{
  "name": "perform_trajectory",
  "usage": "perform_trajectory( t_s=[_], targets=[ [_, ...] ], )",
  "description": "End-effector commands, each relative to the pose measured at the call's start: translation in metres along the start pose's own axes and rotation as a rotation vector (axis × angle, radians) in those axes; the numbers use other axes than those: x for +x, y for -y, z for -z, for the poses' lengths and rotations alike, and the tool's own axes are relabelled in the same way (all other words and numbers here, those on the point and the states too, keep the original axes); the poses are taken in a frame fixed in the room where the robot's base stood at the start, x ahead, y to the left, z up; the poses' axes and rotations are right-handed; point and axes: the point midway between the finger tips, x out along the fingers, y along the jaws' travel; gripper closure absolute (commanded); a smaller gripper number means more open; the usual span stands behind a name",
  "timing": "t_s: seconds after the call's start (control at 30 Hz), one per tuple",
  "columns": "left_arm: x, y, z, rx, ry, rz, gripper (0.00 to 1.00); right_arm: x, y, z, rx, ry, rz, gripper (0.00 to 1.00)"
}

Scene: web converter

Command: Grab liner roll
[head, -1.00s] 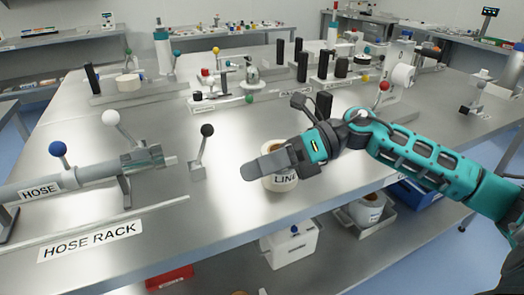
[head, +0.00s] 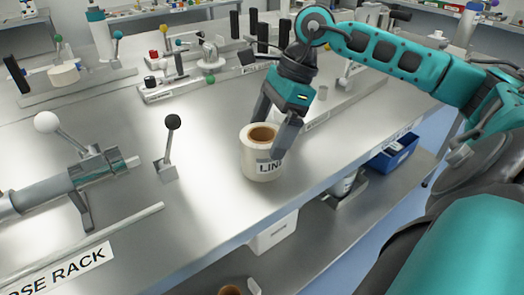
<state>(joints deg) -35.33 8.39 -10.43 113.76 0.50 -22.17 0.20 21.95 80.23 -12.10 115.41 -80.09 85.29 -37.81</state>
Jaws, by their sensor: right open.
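The liner roll (head: 255,163) is a cream roll with a brown core and a label reading "LIN". It stands upright on the steel table near its front edge. My right gripper (head: 270,135) points down over the roll with its jaws open. One finger is at the roll's far left side and the other is in front of its right side, covering part of the label. I cannot tell whether the fingers touch it. My left gripper is not in view.
A black-knobbed lever (head: 170,145) stands left of the roll. The hose rack with its white-knobbed lever (head: 47,122) is farther left. Small fixtures with levers (head: 180,85) stand behind. A blue bin (head: 393,153) and a white box (head: 272,232) sit on the lower shelf.

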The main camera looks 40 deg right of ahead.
Motion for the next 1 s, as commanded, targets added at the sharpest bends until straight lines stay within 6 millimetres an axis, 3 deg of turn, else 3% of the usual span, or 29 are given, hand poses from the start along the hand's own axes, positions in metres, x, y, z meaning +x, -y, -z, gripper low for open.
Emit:
perform_trajectory(
  t_s=[0.4,0.67,1.0],
  targets=[
    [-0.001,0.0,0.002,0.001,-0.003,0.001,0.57,0.05,0.002,0.0,0.0,0.002,-0.001,0.0],
    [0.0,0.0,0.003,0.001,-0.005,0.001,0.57,0.054,0.002,0.0,0.0,0.002,0.0,0.0],
    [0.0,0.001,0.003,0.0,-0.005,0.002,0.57,0.054,0.002,0.0,0.001,0.001,0.0,0.31]
  ],
)
